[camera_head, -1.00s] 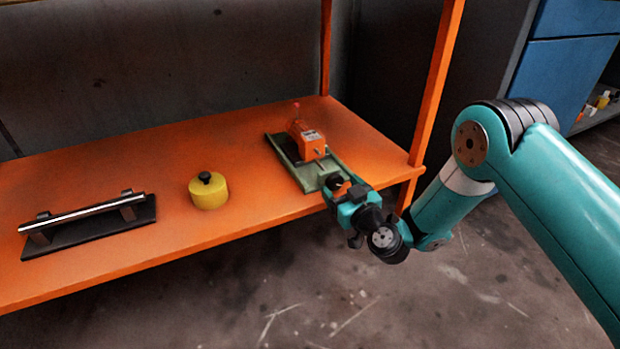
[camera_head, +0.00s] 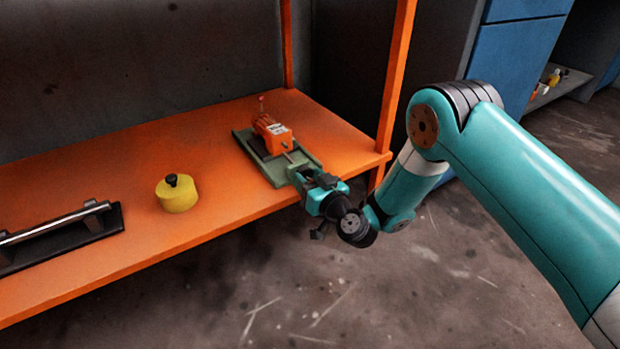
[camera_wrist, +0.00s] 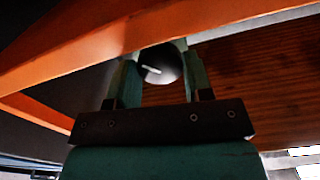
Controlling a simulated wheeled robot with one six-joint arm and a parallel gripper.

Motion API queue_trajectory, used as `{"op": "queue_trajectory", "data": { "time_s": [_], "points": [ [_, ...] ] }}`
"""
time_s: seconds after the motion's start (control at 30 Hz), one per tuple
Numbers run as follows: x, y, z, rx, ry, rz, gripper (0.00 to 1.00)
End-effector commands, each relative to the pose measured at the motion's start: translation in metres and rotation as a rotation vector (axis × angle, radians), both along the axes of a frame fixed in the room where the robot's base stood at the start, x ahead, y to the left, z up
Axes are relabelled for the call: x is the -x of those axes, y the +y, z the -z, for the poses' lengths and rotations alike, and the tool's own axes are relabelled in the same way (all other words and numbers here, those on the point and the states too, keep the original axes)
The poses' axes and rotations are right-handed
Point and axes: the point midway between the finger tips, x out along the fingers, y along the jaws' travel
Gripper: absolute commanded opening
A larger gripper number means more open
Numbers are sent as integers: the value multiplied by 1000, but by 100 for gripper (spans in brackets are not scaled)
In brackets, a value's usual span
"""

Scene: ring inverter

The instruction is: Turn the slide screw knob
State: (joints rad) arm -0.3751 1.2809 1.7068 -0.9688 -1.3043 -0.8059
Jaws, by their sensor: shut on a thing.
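The slide unit has an orange block (camera_head: 272,134) on a green base (camera_head: 242,138), near the right end of the orange table. A thin metal rod sticks out of the block towards the front. My gripper (camera_head: 299,174) is at the front end of the green base, by the table's front edge. In the wrist view, the round black knob (camera_wrist: 160,66) with a short white mark sits between the two green fingers of my gripper (camera_wrist: 160,78). The fingers are shut on the knob. The knob is hidden by my gripper in the head view.
A yellow round weight with a black knob (camera_head: 178,196) stands left of the slide unit. A metal bar handle on a black plate (camera_head: 92,226) lies farther left. An orange upright post (camera_head: 394,85) rises at the table's right end. The floor in front is clear.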

Motion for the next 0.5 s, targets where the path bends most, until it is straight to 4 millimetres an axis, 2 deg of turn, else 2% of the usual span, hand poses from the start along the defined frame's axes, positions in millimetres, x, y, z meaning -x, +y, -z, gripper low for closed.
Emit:
{"op": "queue_trajectory", "data": {
  "time_s": [0.17, 0.47, 0.5],
  "points": [
    [0, 0, 0, -110, 76, -1, 23],
    [0, -1, 0, -121, 83, 0, 23],
    [0, -1, 0, -120, 83, 0, 53]
  ]
}}
